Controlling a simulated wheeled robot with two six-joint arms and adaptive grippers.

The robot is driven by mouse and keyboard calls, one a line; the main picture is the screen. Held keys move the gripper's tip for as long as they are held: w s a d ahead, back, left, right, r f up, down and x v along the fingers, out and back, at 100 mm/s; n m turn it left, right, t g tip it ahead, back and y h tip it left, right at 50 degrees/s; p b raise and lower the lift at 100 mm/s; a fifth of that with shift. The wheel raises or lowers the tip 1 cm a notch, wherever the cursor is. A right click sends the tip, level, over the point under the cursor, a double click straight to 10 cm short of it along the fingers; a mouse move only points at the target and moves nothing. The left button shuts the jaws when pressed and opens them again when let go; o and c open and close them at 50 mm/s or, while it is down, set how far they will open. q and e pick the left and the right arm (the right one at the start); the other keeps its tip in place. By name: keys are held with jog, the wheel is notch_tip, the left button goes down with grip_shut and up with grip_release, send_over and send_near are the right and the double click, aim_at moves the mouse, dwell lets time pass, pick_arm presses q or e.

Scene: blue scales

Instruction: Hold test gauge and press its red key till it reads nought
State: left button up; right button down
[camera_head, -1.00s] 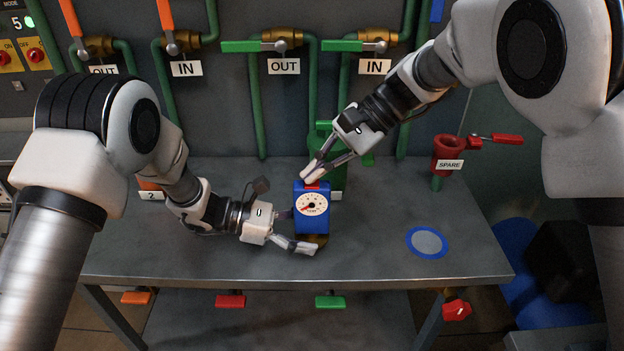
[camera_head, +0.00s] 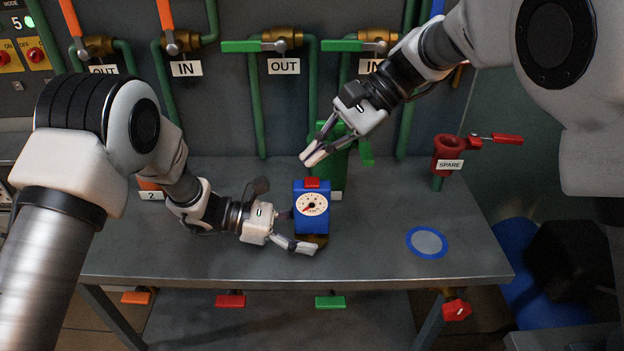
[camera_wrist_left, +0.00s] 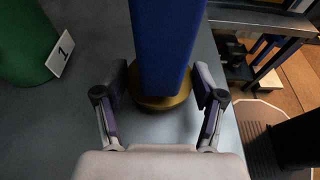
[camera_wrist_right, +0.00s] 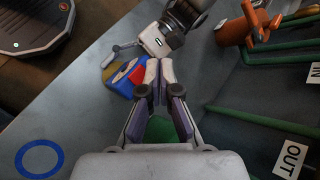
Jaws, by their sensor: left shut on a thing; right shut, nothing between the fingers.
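The test gauge (camera_head: 312,222) is a blue box with a white round dial, a red key (camera_head: 312,183) on top and a brass foot. It stands upright on the grey table. The dial's needle points to the lower left; its exact reading is too small to tell. My left gripper (camera_head: 300,246) is shut on the gauge's sides low down, also seen around the blue body (camera_wrist_left: 165,50) in the left wrist view. My right gripper (camera_head: 308,160) is shut and empty, above and apart from the red key. The gauge (camera_wrist_right: 122,78) also shows beyond its fingertips in the right wrist view.
A green stand (camera_head: 332,160) is behind the gauge, near the right gripper. A blue-ringed disc (camera_head: 427,242) lies on the table at right. A red SPARE valve (camera_head: 447,153) stands at the right edge. Pipes with valves line the back wall.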

aim_at(316, 181)
jog(key=shift+r, duration=1.5)
pick_arm(q)
jog(key=o, duration=0.9)
jog(key=shift+a, duration=0.15)
